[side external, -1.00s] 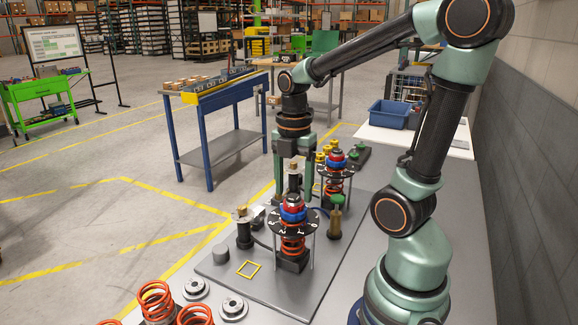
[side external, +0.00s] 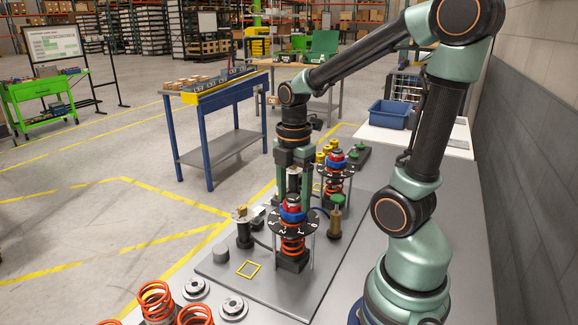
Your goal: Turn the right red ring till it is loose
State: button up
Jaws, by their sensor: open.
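Two spring assemblies stand on the grey fixture plate, each with a black disc, a blue ring and a red ring on top. The red ring (side external: 336,155) of the assembly farther right and back is uncovered. The nearer assembly, left of it, has a red ring (side external: 292,200) above its blue ring (side external: 292,214). My gripper (side external: 294,197) points straight down, open, with its fingers apart at or just behind the nearer assembly's top. A dark post shows between the fingers. I cannot tell whether the fingers surround the nearer red ring or touch it.
A black post (side external: 243,232) and grey cylinder (side external: 221,252) stand left of the near assembly. A green-topped brass part (side external: 336,218) stands close on its right.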

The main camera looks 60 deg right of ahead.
jog(key=m, duration=2)
dwell(0.3)
